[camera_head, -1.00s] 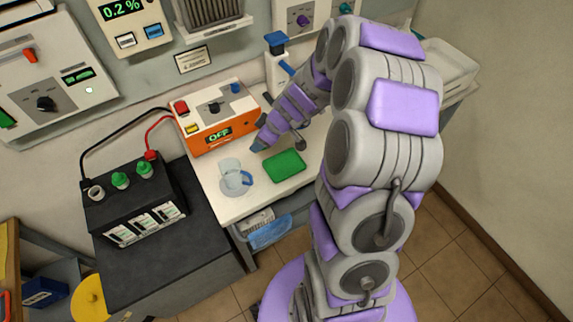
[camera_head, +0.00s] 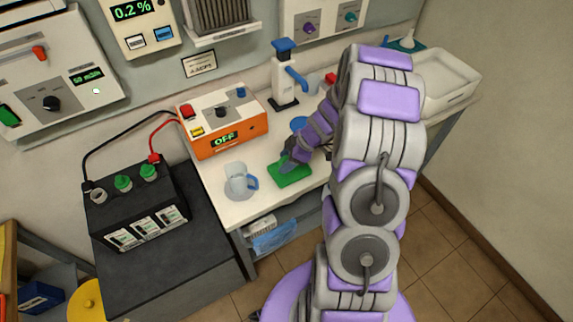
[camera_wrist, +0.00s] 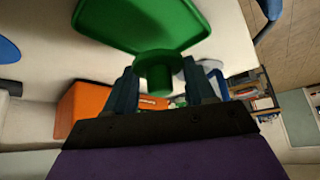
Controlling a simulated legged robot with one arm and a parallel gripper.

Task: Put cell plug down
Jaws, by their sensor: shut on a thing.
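My gripper (camera_wrist: 160,82) is shut on a green cell plug (camera_wrist: 157,66), which shows between the two fingers in the wrist view. The green tray (camera_wrist: 112,22) lies directly beyond the plug; I cannot tell whether they touch. The black battery (camera_head: 135,210) has two green plugs (camera_head: 123,183) in place and one open cell hole (camera_head: 98,196) at the left.
A clear jug (camera_head: 236,180) with a blue handle stands left of the tray. Behind are an orange charger (camera_head: 222,122) reading OFF and a white and blue dispenser (camera_head: 284,78). Red and black cables run to the battery. A white basin (camera_head: 445,85) is at the back right.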

